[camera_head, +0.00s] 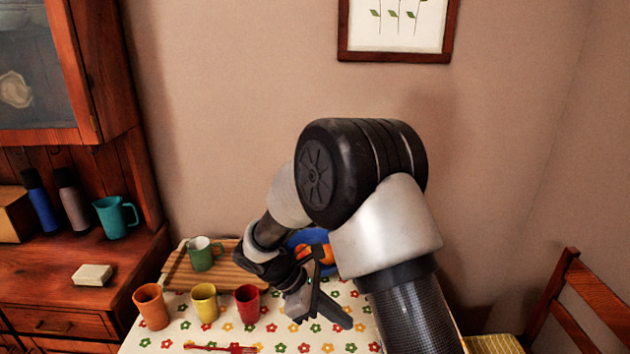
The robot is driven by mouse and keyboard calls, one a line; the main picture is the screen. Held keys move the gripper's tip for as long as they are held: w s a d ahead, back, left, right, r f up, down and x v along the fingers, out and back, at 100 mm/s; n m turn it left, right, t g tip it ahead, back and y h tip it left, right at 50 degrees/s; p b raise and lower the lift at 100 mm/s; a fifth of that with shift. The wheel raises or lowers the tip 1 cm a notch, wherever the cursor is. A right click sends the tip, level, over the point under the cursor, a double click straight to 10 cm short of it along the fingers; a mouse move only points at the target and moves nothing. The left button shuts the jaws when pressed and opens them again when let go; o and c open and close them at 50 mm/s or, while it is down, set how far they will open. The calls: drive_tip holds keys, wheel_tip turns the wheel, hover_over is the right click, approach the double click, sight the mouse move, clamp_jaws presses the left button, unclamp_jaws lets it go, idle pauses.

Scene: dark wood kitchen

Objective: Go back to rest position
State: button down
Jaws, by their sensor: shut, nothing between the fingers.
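My gripper (318,308) hangs low over the flowered tablecloth (280,336), in front of the blue bowl and to the right of the red mug. It is shut and holds nothing. My arm bends down to it from the right and hides part of the table and the bowl.
On the table are an orange cup (151,306), a yellow mug (205,302), a red mug (247,303) and a red fork (220,348). A green mug (201,254) stands on a wooden board (180,272). A blue bowl (297,239) holds orange fruit. A chair (590,300) stands right.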

drive_tip(key=s+d+r+m+t+y+p, duration=0.2)
drive_tip(key=s+r+m, duration=0.3)
drive_tip(key=r, duration=0.6)
drive_tip(key=s+d+r+m+t+y+p, duration=0.2)
drive_tip(key=s+r+m, duration=0.4)
drive_tip(key=r, duration=0.5)
drive_tip(key=s+d+r+m+t+y+p, duration=0.1)
drive_tip(key=s+d+r+m+y+p, duration=0.3)
drive_tip(key=s+r, duration=0.3)
wheel_tip(320, 180, up, 4)
drive_tip(key=shift+s+f+m+t+p, duration=0.1)
drive_tip(key=shift+s+m+t+p, duration=0.25)
drive_tip(key=shift+m+p, duration=0.3)
